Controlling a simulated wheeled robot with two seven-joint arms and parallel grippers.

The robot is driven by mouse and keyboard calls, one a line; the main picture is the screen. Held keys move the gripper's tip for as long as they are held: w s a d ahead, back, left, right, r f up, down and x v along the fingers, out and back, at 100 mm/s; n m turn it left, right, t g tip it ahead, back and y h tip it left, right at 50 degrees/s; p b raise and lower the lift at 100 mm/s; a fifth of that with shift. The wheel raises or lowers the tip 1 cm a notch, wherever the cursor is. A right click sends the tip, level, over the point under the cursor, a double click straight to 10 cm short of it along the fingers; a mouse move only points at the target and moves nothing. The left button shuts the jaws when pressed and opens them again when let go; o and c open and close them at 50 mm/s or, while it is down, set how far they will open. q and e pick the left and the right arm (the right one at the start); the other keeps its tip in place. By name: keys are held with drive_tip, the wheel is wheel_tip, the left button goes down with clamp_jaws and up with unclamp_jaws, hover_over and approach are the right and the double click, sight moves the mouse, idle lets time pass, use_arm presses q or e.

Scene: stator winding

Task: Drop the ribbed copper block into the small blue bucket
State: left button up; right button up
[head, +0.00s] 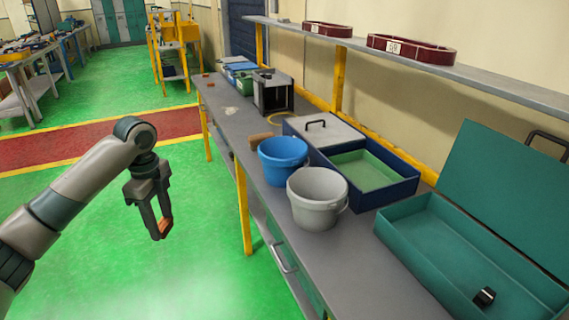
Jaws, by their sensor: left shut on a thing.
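My left gripper (158,228) hangs over the green floor, to the left of the workbench, pointing down. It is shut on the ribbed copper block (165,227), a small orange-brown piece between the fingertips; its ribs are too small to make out. The small blue bucket (283,150) stands upright on the bench, right of the gripper and apart from it. Its inside looks empty as far as I can see. My right gripper is not in view.
A grey bucket (317,210) stands right in front of the blue one. Behind them is a dark blue case with a green inside (365,171). An open teal toolbox (405,222) lies at the right. A brown block (262,139) sits behind the blue bucket. A shelf (500,88) runs above.

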use_arm(q)
drive_tip(key=shift+s+d+f+n, duration=0.15)
drive_tip(key=shift+s+f+n, duration=0.15)
drive_tip(key=shift+f, duration=0.15)
drive_tip(key=s+d+f+n, duration=0.5)
drive_tip(key=s+f+n, duration=0.3)
drive_tip(key=s, duration=0.4)
drive_tip(key=s+d+f+n, duration=0.5)
drive_tip(key=s+f+n, duration=0.3)
drive_tip(key=s+n, duration=0.3)
drive_tip(key=shift+s+d+f, duration=0.15)
drive_tip(key=shift+s+f, duration=0.05)
drive_tip(key=shift+s, duration=0.45)
